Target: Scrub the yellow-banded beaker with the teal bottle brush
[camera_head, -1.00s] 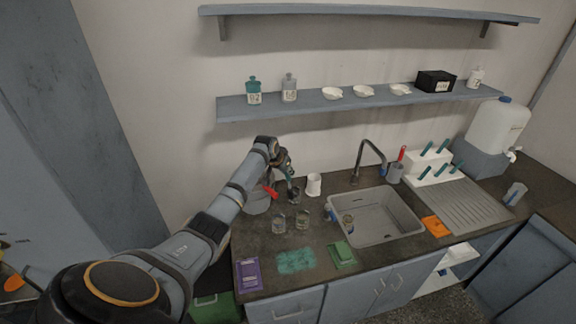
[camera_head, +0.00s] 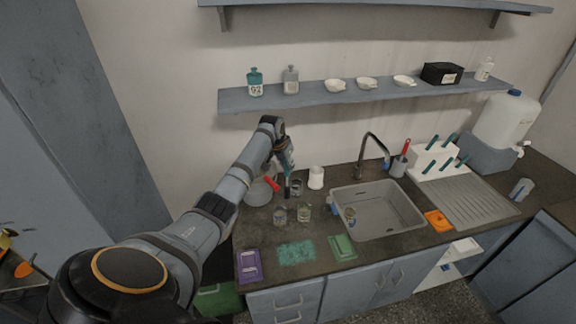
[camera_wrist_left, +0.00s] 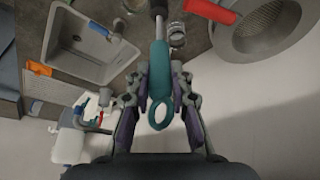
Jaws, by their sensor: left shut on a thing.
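My left gripper (camera_head: 284,155) is shut on the teal handle of the bottle brush (camera_wrist_left: 160,75), whose looped end points back toward the wrist. In the head view the dark brush head (camera_head: 287,188) hangs down at the near left of a glass beaker (camera_head: 297,187); I cannot tell whether they touch. Two more glass beakers, a left one (camera_head: 280,214) and a right one (camera_head: 304,212), stand nearer the counter's front. No yellow band is clear at this size. My right gripper is not in view.
A grey bowl (camera_head: 256,194) with a red handle (camera_head: 271,184) is left of the brush. A white cup (camera_head: 316,177) stands right of it. The sink (camera_head: 385,212) and faucet (camera_head: 366,150) lie further right. A purple tray (camera_head: 248,266) and teal mat (camera_head: 296,253) are in front.

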